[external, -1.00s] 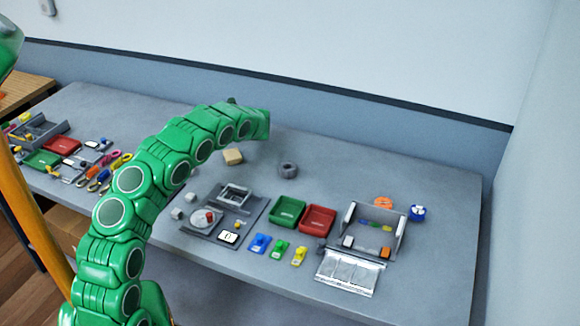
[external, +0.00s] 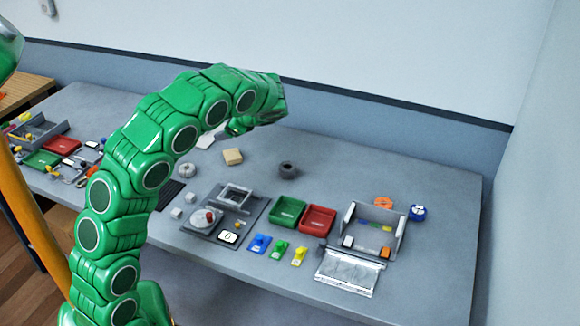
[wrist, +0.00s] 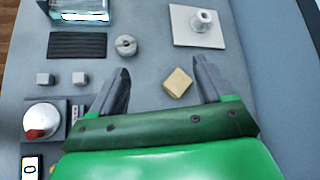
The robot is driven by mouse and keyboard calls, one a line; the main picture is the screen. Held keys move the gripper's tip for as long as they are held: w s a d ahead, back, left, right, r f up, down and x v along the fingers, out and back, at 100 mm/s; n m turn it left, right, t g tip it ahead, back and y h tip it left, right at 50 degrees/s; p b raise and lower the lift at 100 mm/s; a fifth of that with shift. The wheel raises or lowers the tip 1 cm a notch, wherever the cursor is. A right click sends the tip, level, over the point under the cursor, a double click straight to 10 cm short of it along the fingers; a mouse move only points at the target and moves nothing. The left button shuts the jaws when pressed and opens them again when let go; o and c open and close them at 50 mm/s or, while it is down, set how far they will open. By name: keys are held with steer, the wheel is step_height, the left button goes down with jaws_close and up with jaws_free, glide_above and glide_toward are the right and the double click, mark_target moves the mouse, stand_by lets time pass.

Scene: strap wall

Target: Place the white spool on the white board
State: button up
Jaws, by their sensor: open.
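A white flanged spool (wrist: 203,20) stands upright on the white board (wrist: 182,36), toward the board's right part in the wrist view. In the external view only part of the board (external: 207,140) shows beneath my arm, and I cannot make out the spool there. My gripper (wrist: 162,64) is open and empty. Its two dark fingers are spread in the wrist view, apart from both the spool and the board, which lie beyond the fingertips.
A beige block (wrist: 177,83) lies on the table, seen between my fingers. A pale ring-shaped roll (wrist: 126,45) and a black ribbed mat (wrist: 77,45) are left of the board. A dark roll (external: 287,170), green bin (external: 287,211) and red bin (external: 317,219) stand further right.

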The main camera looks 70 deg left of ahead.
steer(key=s+d+r+n+t+h, duration=0.1)
steer(key=s+d+r, duration=0.1)
steer(key=d, duration=0.6)
steer(key=s+d+r+n+h, duration=0.1)
steer(key=s+d+r+n, duration=0.1)
steer(key=d, duration=0.6)
steer(key=s+d+n+t+h, duration=0.1)
steer(key=s+d+h, duration=0.1)
steer(key=s+d, duration=0.5)
steer(key=s+d+f+n+t+h, duration=0.1)
steer(key=s+d, duration=0.6)
steer(key=d, duration=1)
steer(key=s+d+n+h, duration=0.1)
steer(key=s+d+h, duration=0.3)
steer(key=s+d, duration=0.3)
steer(key=d, duration=0.5)
steer(key=shift+s+f+n+t, duration=0.2)
steer(key=shift+n+t, duration=0.1)
steer(key=shift+t, duration=0.1)
steer(key=shift+a, duration=0.1)
